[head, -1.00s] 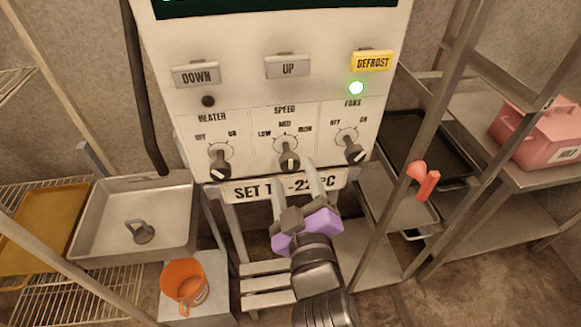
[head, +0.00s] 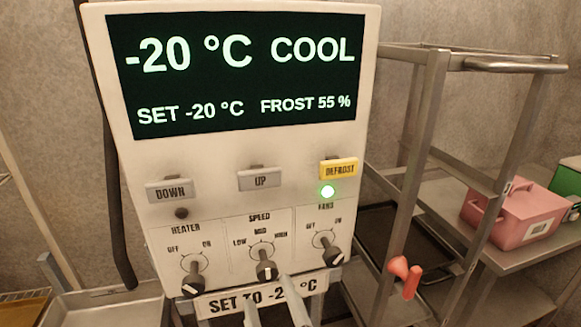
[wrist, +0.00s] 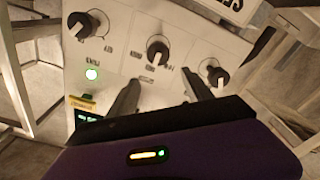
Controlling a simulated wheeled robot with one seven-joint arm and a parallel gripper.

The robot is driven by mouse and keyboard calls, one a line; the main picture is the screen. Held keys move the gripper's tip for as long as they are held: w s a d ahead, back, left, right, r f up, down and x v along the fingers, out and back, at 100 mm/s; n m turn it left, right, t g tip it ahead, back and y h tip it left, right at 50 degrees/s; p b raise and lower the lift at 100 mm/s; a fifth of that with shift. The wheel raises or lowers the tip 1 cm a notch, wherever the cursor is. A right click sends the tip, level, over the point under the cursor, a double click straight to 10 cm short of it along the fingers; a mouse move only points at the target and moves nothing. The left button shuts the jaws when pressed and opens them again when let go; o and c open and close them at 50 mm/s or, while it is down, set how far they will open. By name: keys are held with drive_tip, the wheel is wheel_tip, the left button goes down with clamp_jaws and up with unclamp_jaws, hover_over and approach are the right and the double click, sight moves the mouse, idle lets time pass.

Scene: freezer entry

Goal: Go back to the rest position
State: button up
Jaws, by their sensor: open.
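My gripper (head: 272,310) is at the bottom edge of the head view, in front of the control panel (head: 140,160). Its two fingers are apart with nothing between them. In the wrist view my gripper (wrist: 162,95) points at the panel, which appears upside down. The heater knob (head: 191,285), speed knob (head: 266,271) and fans knob (head: 333,257) are in a row just above the fingers. The display (head: 240,75) reads -20 °C COOL, SET -20 °C, FROST 55 %. A green light (head: 327,191) glows under the yellow DEFROST button (head: 339,169).
A sign (head: 230,303) under the knobs is partly hidden by a finger. A pink box (head: 513,215) sits on a shelf. A metal tray (head: 120,310) is at lower left.

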drive_tip(key=s+d+f+m+g+h, duration=0.1)
drive_tip(key=s+d+f+m+h, duration=0.1)
drive_tip(key=s+d, duration=0.6)
drive_tip(key=s+d+f+m+g+h, duration=0.1)
drive_tip(key=s+d+f+m, duration=0.4)
drive_tip(key=s, duration=0.8)
drive_tip(key=s+d+f+m+g+h, duration=0.1)
drive_tip(key=s+d+f+m+h, duration=0.1)
drive_tip(key=s+d, duration=0.8)
drive_tip(key=shift+s+d+f+m+h, duration=0.35)
drive_tip(key=shift+s+f+m, duration=0.2)
drive_tip(key=shift+f+m, duration=0.3)
